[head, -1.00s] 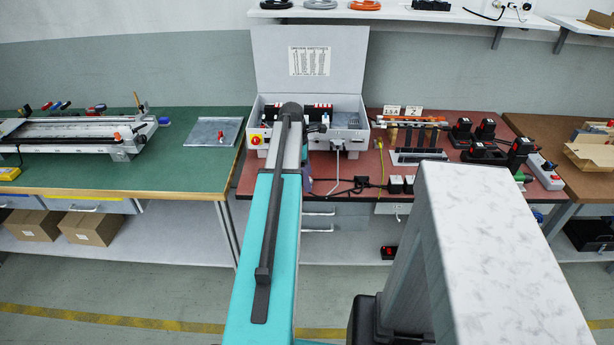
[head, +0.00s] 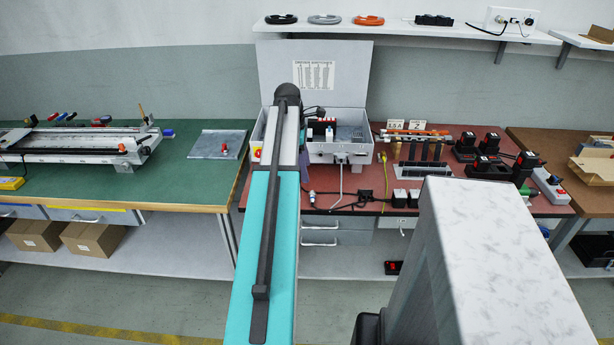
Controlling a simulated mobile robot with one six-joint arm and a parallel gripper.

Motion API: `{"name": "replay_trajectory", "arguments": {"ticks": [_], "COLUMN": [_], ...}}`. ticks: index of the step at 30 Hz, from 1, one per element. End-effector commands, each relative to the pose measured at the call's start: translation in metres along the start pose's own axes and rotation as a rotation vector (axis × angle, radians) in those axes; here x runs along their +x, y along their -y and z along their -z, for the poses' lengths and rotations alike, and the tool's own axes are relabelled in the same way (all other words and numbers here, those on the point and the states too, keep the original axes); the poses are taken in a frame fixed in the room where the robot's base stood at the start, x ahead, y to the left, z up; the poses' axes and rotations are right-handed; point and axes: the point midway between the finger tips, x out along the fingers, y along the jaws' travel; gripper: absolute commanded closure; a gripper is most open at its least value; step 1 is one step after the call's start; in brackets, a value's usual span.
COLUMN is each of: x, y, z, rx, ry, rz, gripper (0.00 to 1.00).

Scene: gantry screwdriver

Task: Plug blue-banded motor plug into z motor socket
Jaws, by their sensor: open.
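I cannot make out a blue band on any plug or pick out the z motor socket. A small silver and red connector (head: 311,198) lies on the red-brown bench, to the right of my arm. A black cable (head: 345,203) lies near it. The open grey control box (head: 340,149) stands at the back of this bench with its lid up, and my arm covers its left part. My arm reaches forward over the bench. My gripper's fingers do not show; they are hidden behind the arm.
The left green bench holds a long gantry rail (head: 75,153) and a flat metal plate (head: 218,144). A yellow cable (head: 384,172) hangs at the bench front.

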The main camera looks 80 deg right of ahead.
Motion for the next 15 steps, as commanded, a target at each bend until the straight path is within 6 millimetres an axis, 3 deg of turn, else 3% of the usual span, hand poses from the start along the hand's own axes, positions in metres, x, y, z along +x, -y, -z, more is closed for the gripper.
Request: {"name": "replay_trajectory", "arguments": {"ticks": [7,15], "x": [-0.028,-0.037], "y": [-0.001,0.0], "z": [0.0,0.0], "rx": [0.0,0.0], "ry": [0.0,0.0], "rz": [-0.002,0.0], "gripper": [0.37,0.37]}}
